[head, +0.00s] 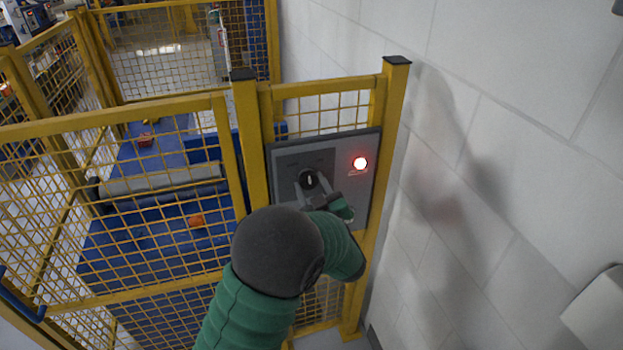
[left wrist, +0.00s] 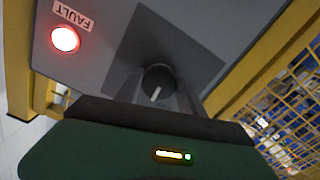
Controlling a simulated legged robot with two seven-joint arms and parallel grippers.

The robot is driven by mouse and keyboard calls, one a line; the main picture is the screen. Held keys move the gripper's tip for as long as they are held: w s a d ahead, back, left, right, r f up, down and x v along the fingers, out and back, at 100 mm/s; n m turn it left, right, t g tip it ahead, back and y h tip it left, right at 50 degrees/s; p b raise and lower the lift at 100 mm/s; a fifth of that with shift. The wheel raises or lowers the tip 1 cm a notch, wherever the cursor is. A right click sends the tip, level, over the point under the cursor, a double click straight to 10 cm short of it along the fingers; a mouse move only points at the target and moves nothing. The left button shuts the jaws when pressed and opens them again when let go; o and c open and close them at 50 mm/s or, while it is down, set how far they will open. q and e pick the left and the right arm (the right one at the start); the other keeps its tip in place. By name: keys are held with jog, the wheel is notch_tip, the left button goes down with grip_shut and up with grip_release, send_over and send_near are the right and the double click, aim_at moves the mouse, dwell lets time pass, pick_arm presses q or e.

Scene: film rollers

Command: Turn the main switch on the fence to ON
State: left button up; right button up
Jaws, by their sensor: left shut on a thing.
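The main switch (head: 309,180) is a black round knob with a white pointer line on a grey panel (head: 285,159) fixed to the yellow fence. In the left wrist view the knob (left wrist: 158,82) sits between my fingers, its white line slightly tilted. My left gripper (head: 310,186) is shut on the knob, with a finger on each side. The lettering around the knob is too small or hidden to read. A red lamp (head: 360,163) glows on the panel; in the left wrist view the lamp (left wrist: 65,39) has a FAULT label (left wrist: 73,16). My right gripper is not in view.
Yellow mesh fencing (head: 160,105) stands left of the panel, around blue surfaces and a grey roller (head: 160,180). An orange object (head: 196,221) lies behind the mesh. A white block wall (head: 500,140) is close on the right, and a fence post (head: 391,110) borders the panel.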

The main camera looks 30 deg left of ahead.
pick_arm(q)
jog(key=m+p, duration=0.4)
jog(key=m, duration=0.1)
jog(key=shift+s+f+m, duration=0.15)
jog(key=shift+m, duration=0.15)
jog(key=shift+f+m+p, duration=0.15)
jog(key=shift+m+p, duration=0.9)
jog(key=shift+m, duration=0.25)
jog(key=o, duration=1.1)
jog(key=shift+c, duration=0.2)
jog(key=o, duration=0.3)
jog(key=shift+d+r, duration=0.15)
jog(key=shift+r, duration=0.05)
